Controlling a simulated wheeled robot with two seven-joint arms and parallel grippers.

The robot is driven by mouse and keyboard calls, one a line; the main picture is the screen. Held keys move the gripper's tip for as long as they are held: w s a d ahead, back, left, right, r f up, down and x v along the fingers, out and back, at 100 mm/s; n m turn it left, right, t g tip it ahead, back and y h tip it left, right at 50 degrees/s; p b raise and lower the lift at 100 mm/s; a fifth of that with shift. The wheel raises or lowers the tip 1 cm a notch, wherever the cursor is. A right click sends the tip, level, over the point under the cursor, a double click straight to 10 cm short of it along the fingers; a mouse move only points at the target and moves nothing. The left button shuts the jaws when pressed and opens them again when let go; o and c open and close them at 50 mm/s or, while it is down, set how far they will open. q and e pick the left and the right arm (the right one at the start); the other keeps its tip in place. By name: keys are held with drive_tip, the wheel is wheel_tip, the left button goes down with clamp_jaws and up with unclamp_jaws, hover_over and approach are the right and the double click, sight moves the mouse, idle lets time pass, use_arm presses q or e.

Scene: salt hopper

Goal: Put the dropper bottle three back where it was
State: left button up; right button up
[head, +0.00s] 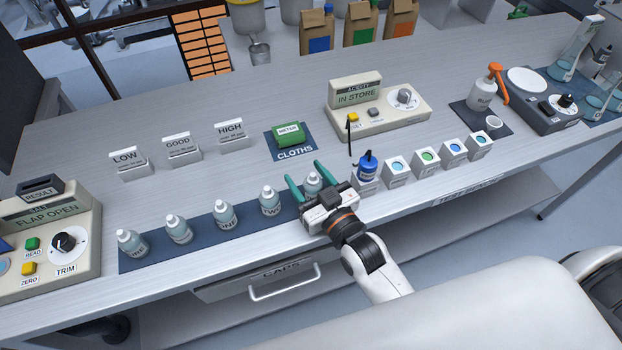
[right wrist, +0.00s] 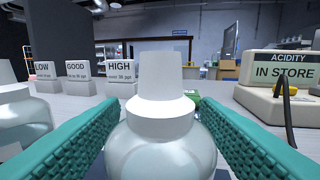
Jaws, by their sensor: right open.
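Several pale dropper bottles with white caps stand upright in a row on a dark blue mat (head: 200,244) along the bench's front. Their labels are too small to read surely, so I cannot tell which is dropper bottle three. My right gripper (head: 308,178) is open, with its teal fingers on either side of the rightmost bottle (head: 313,183). In the right wrist view this bottle (right wrist: 162,135) stands between the fingers, filling the middle; its label does not show. Another bottle (right wrist: 18,115) is at that view's left edge. My left gripper is not in view.
A FLAP OPEN box (head: 75,255) with a TRIM knob is at the left. LOW, GOOD and HIGH signs (head: 182,150) stand behind the bottles. A blue bottle (head: 367,167) and small white blocks (head: 397,168) are right of my gripper. An IN STORE acidity meter (head: 385,115) stands behind.

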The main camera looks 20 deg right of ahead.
drive_tip(key=b+v, duration=0.2)
drive_tip(key=v, duration=0.8)
drive_tip(key=shift+s+d, duration=0.1)
drive_tip(key=shift+s, duration=0.2)
drive_tip(key=shift+s+d+r, duration=0.15)
drive_tip(key=shift+s, duration=0.5)
